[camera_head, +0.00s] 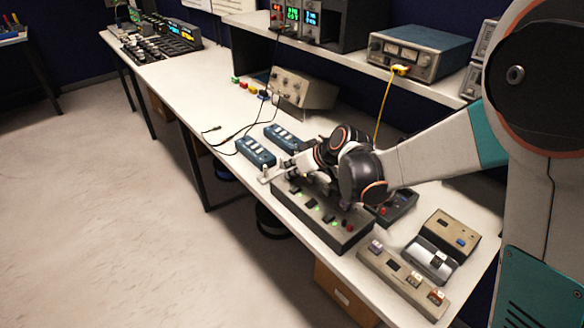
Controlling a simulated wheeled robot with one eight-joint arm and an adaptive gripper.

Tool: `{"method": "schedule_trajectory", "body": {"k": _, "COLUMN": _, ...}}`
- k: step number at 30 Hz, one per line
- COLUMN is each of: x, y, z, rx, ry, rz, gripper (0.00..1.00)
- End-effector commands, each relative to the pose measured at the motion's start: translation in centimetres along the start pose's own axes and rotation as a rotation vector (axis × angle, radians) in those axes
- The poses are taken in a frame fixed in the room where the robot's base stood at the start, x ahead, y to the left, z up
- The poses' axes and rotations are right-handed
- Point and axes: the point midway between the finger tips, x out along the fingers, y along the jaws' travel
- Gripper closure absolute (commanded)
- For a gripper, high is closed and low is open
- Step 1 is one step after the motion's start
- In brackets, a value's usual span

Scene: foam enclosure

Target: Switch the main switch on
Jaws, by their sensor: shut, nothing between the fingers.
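A dark control box (352,238) with several small switches, green lights and a red button lies near the front edge of the white workbench (215,115). I cannot tell which of its parts is the main switch; my arm and gripper hide some of its top. My gripper (266,180) reaches from the right across the box. Its fingers are shut and empty, at the box's left end. At this size I cannot tell whether the fingertips touch the box.
Two blue switch strips (255,152) and loose black cables lie just left of my gripper. A beige panel (390,272) and a grey device (432,260) stand right of the box. A shelf with a blue meter unit (420,50) runs behind. The floor (110,210) at left is clear.

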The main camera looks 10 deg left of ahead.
Motion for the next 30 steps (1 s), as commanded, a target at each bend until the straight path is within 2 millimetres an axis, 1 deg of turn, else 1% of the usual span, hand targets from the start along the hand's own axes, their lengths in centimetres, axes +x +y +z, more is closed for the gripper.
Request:
{"method": "schedule_trajectory", "body": {"k": 8, "x": 0.0, "y": 0.1, "z": 0.1, "rx": -0.001, "ry": -0.005, "rz": -0.002, "gripper": 1.0}}
{"method": "schedule_trajectory", "body": {"k": 19, "x": -0.3, "y": 1.5, "z": -0.1, "rx": 0.0, "ry": -0.005, "rz": 0.0, "gripper": 1.0}}
{"method": "schedule_trajectory", "body": {"k": 30, "x": -0.4, "y": 1.5, "z": -0.3, "rx": -0.001, "ry": -0.004, "rz": -0.001, "gripper": 1.0}}
